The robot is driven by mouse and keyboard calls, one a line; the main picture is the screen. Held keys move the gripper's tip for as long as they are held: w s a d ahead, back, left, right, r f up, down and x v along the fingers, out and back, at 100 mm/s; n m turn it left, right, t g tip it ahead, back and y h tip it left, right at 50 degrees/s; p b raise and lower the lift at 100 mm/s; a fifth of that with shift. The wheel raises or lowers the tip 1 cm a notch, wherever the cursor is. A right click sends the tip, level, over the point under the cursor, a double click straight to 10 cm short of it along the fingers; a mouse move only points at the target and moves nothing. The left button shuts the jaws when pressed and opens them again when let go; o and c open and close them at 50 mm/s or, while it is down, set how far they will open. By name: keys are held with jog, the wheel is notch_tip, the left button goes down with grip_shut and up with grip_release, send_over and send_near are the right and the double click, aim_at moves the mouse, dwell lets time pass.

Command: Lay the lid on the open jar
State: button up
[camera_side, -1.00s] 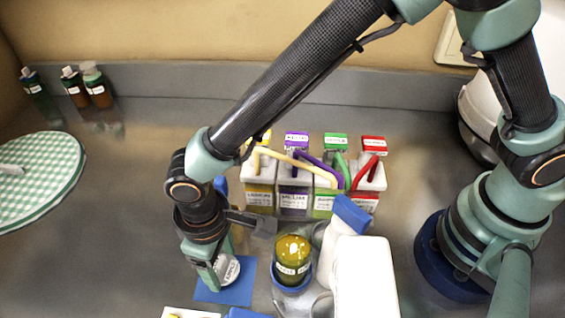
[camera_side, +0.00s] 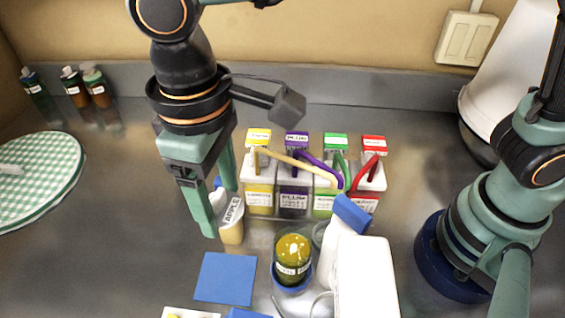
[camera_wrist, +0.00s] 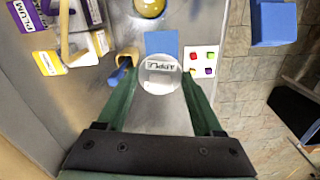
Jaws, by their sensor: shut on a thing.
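My gripper (camera_side: 218,208) is shut on a round whitish lid marked APPLE (camera_side: 230,212), held above the counter. In the wrist view the lid (camera_wrist: 160,75) sits between my fingertips (camera_wrist: 160,88), with its label up. A tan jar (camera_side: 232,234) shows just below the lid in the side view, partly hidden by it. In the wrist view what seems to be this jar (camera_wrist: 128,57) stands left of the lid, beside my left finger, so the lid is not over it. The blue mat (camera_side: 225,279) is bare.
Several labelled buckets with coloured handles, including a yellow one (camera_side: 260,198), stand behind. A green-yellow jar (camera_side: 292,258), a bottle with a blue cap (camera_side: 350,213) and a white container (camera_side: 366,275) stand to the right.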

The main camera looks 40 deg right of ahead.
jog(key=s+d+f, duration=0.2)
jog(key=s+d, duration=0.3)
jog(key=d, duration=0.2)
jog(key=shift+s+d+f, duration=0.1)
jog(key=shift+s+f, duration=0.05)
jog(key=shift+f, duration=1.2)
jog(key=shift+s+d+f, duration=0.1)
jog(key=shift+f, duration=1.2)
jog(key=shift+a+f, duration=0.1)
jog(key=shift+f, duration=0.45)
dwell(1.3)
jog(key=o, duration=1.3)
jog(key=shift+o, duration=0.2)
notch_tip(320, 180, up, 8)
dwell(0.4)
